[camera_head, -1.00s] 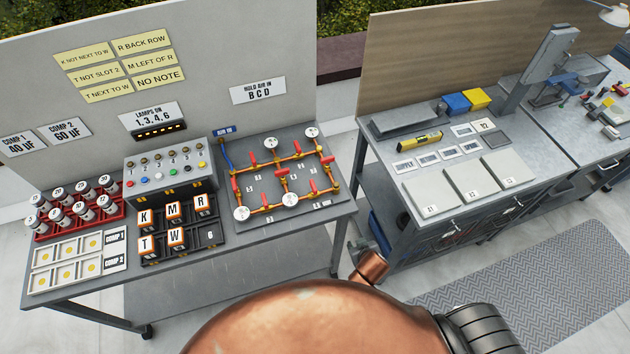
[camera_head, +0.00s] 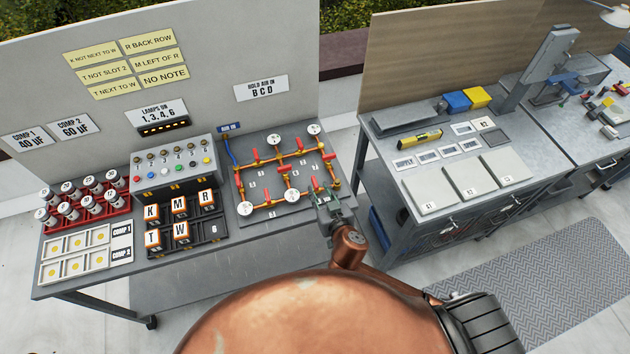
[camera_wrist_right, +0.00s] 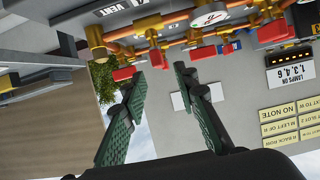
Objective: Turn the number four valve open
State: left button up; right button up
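The valve board (camera_head: 265,207) is a grey panel on the left bench with brass and copper pipes, round white gauges and several red-handled valves. Its small number tags are too small to read, so I cannot tell which valve is number four. My right gripper (camera_head: 326,194) is at the board's right edge, by the lower right valves, and partly covers them. In the right wrist view my right gripper (camera_wrist_right: 158,78) has its green-padded fingers apart with nothing between them. Red valve handles (camera_wrist_right: 157,57) show just beyond the fingertips. My left gripper is not in view.
Left of the board stand a lamp switch box (camera_head: 173,168), a black rack (camera_head: 185,240) of lettered blocks and a red rack (camera_head: 88,210) of capacitors. A second bench (camera_head: 460,150) stands to the right across a gap. A blue hose joins the board's upper left.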

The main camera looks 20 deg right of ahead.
aim_at(315, 182)
jog(key=x, duration=0.6)
jog(key=shift+s, duration=0.1)
jog(key=shift+c, duration=0.3)
grip_shut()
